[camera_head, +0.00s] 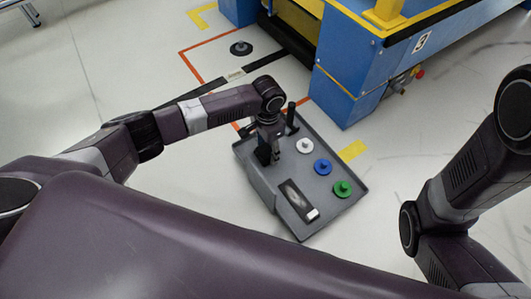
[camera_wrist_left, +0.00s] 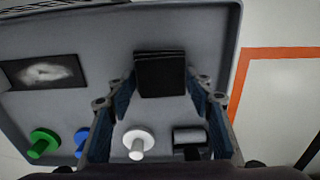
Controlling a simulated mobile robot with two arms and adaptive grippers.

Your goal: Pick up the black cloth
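The black cloth (camera_wrist_left: 160,73) shows in the left wrist view as a small dark folded rectangle against the grey dashboard module (camera_wrist_left: 100,25). My left gripper (camera_wrist_left: 161,88) has its two blue-lined fingers spread, one on each side of the cloth. I cannot tell whether they touch it. In the head view my left gripper (camera_head: 270,152) points down over the left part of the module (camera_head: 318,221) and partly hides the cloth there. My right gripper is out of view; only part of that arm shows at the right.
The module carries white (camera_head: 304,146), blue (camera_head: 323,167) and green (camera_head: 343,188) knobs, a dark display panel (camera_head: 296,197) and an upright black handle (camera_head: 291,116). A blue and yellow machine (camera_head: 355,60) stands behind it. Pale floor (camera_head: 400,150) lies open to the right.

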